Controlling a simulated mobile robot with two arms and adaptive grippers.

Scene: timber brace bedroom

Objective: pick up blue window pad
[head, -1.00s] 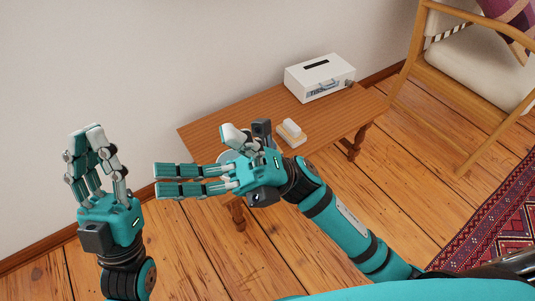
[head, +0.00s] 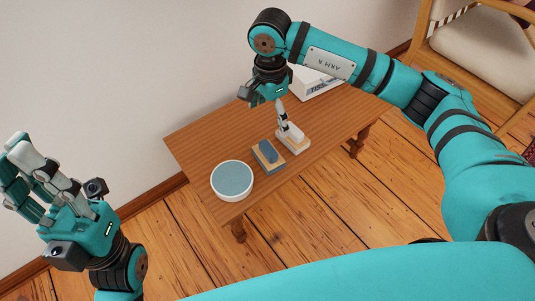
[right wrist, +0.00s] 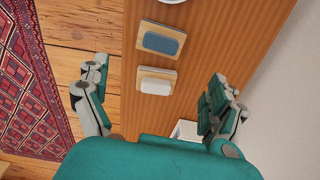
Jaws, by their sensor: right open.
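The blue window pad (head: 268,154) lies on a wooden table, a blue block on a pale base. It also shows in the right wrist view (right wrist: 162,43), toward the top. A similar pad with a white block (head: 296,134) lies beside it; in the right wrist view this white pad (right wrist: 155,86) is between the spread fingers. My right gripper (head: 271,108) is over the table, pointing down, open and empty. One finger partly covers the white pad in the head view. My left gripper (head: 42,172) is raised at the left, open and empty, away from the table.
A white bowl with a blue-grey inside (head: 232,181) stands near the table's left end. A white box (head: 318,84) is at the back, partly behind my right arm. The table (head: 190,143) is bare at the back left. A wooden chair stands at the right.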

